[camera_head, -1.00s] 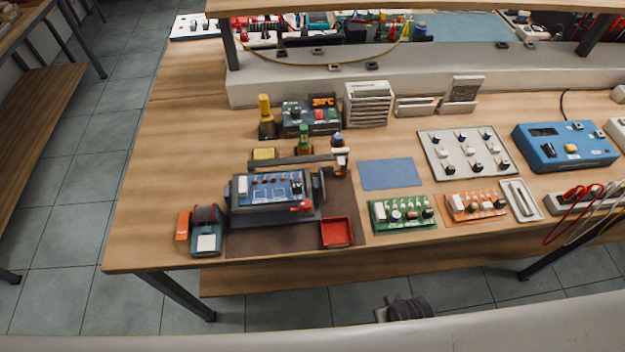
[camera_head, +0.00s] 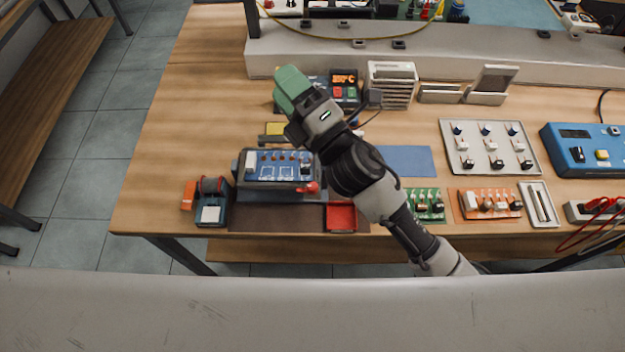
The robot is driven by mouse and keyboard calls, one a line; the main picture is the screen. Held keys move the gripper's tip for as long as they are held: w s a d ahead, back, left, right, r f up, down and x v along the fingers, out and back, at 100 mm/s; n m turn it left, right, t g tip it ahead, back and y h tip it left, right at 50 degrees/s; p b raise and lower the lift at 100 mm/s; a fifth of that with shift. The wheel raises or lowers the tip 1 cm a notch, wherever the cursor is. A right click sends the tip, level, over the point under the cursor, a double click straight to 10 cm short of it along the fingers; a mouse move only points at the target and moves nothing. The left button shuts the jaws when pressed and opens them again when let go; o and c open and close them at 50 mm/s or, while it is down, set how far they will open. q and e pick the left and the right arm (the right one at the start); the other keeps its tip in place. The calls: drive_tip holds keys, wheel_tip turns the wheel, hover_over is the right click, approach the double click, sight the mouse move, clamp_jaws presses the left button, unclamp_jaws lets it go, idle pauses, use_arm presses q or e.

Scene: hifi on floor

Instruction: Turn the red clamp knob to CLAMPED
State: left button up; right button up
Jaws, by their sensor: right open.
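The red clamp knob (camera_head: 311,187) sits at the front right corner of a dark fixture (camera_head: 283,195) that carries a blue circuit board (camera_head: 275,166). Which setting the knob stands at is too small to tell. My right gripper (camera_head: 290,84), with green fingers, is open and points to the far left, above the bench behind the fixture. It is apart from the knob. My right arm passes just right of the knob and hides part of the bench behind it. My left gripper is not in view.
A red tray (camera_head: 341,217) lies right of the fixture, and a tape-like tool (camera_head: 209,204) stands to its left. Green (camera_head: 429,203) and orange (camera_head: 487,203) boards lie to the right.

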drive_tip(key=s+a+r+n+g+y, duration=0.4)
drive_tip(key=s+a+n+g+y, duration=0.35)
drive_tip(key=n+g, duration=0.85)
drive_tip(key=s+a+f+n+g+h, duration=0.2)
drive_tip(key=s+a+n+g+h, duration=0.15)
drive_tip(key=n, duration=0.65)
drive_tip(key=n+t+h, duration=0.3)
drive_tip(key=n+h, duration=1.2)
drive_tip(key=h, duration=0.5)
hover_over(312, 186)
wheel_tip(312, 186, down, 13)
wheel_tip(312, 186, down, 10)
drive_tip(key=p, duration=0.3)
drive_tip(key=shift+r, duration=0.2)
drive_tip(key=shift+w+f+p, duration=0.1)
drive_tip(key=shift+f+p, duration=0.2)
drive_tip(key=shift+f, duration=0.15)
drive_tip(key=shift+c, duration=0.3)
